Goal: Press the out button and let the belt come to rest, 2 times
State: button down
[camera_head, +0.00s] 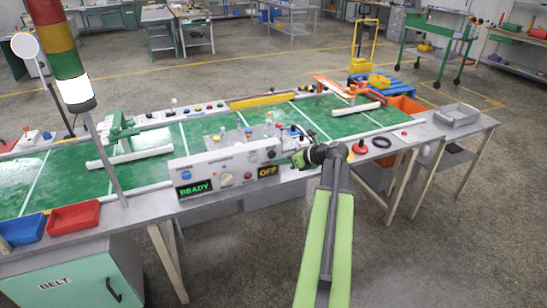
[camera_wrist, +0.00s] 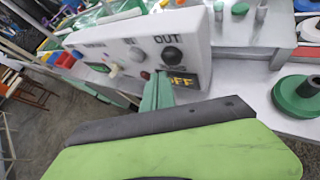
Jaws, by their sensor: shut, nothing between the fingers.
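The control box (camera_head: 222,163) is a pale panel on the front edge of the table. It has a green READY display (camera_head: 194,188) and an orange OFF display (camera_head: 267,171). In the wrist view the black round button under the word OUT (camera_wrist: 172,54) stands above the OFF display (camera_wrist: 182,80). My gripper (camera_head: 297,160) is shut and empty, close to the right end of the box. In the wrist view its green fingertips (camera_wrist: 158,92) are just below and left of the OUT button; contact cannot be told. The green belt (camera_head: 60,178) has white cross lines.
White bars (camera_head: 130,156) lie across the belt. A red tray (camera_head: 73,217) and a blue tray (camera_head: 25,229) stand at the front left. A red mushroom button (camera_head: 359,147) and a black ring (camera_head: 381,142) are right of my arm. A signal lamp post (camera_head: 65,50) rises at left, its white section lit.

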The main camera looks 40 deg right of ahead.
jog(key=s, duration=0.1)
jog(key=s+a, duration=0.1)
jog(key=s, duration=0.2)
jog(key=shift+s+a, duration=0.3)
jog(key=shift+a, duration=0.1)
dwell(1.8)
